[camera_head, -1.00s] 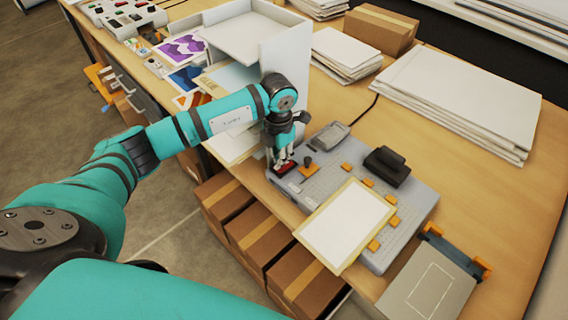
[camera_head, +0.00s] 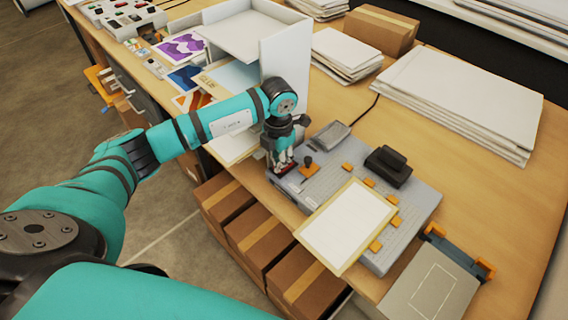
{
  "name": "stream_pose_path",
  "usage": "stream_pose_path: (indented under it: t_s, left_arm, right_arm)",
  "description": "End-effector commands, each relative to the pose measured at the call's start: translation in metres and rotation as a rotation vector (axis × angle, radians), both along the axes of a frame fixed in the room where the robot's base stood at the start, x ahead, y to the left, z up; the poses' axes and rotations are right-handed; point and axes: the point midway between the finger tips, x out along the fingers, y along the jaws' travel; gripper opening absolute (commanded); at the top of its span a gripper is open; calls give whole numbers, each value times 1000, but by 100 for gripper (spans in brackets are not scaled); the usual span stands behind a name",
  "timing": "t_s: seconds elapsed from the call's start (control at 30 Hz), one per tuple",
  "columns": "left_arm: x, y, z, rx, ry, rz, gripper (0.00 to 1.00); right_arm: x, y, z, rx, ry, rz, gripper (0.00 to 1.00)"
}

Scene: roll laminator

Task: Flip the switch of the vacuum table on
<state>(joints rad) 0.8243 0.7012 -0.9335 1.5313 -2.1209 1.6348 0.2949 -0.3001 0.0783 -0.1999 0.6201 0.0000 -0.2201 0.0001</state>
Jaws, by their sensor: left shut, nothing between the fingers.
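The vacuum table (camera_head: 325,190) is a grey slab with a grid top and orange tabs, lying at the front of the wooden bench. Its switch (camera_head: 287,169) is a small dark red piece at the left corner, largely covered by my fingers. My left gripper (camera_head: 283,166) points down with its fingers shut and empty, at the switch and seemingly touching it. Whether the switch is on or off cannot be told. My right gripper is not in view.
A dark knob (camera_head: 309,163) stands just right of the fingers. A cream-framed white sheet (camera_head: 347,226) lies on the table's front, near a black block (camera_head: 388,166). A white upright panel (camera_head: 285,62) stands behind my wrist. Cardboard boxes (camera_head: 265,240) sit below the bench edge.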

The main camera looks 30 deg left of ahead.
Motion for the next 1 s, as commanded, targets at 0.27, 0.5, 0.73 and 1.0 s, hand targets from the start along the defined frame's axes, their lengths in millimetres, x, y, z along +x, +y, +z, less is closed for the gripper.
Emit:
stream_pose_path:
  t_s: [0.27, 0.5, 0.73, 1.0]
  left_arm:
    - [0, 0, -6, 0, 0, 0, 0]
    - [-1, 0, -6, 1, 2, 0, 0]
    - [0, 0, 10, 1, 1, 0, 0]
    - [0, 0, 33, 1, 0, 0, 0]
  right_arm:
    - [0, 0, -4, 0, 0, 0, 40]
    - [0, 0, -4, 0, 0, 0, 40]
    - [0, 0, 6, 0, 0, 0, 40]
    - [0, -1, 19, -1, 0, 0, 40]
